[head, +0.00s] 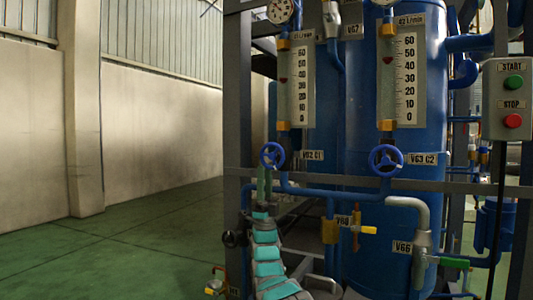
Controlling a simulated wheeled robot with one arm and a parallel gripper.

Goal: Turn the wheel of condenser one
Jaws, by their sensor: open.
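The blue wheel of condenser one (272,155), beside the label "V62 C1", sits below the left flow scale. My gripper (265,173) reaches up from below to the lower left part of this wheel. It is open, and its fingertips overlap the wheel's lower edge in the picture. I cannot tell whether they touch the wheel. Part of the pipe below the wheel is hidden behind my gripper and arm.
A second blue wheel (386,160), labelled "V63 C2", is to the right. A grey frame bar (450,187) crosses just below the wheels. The left floor is clear.

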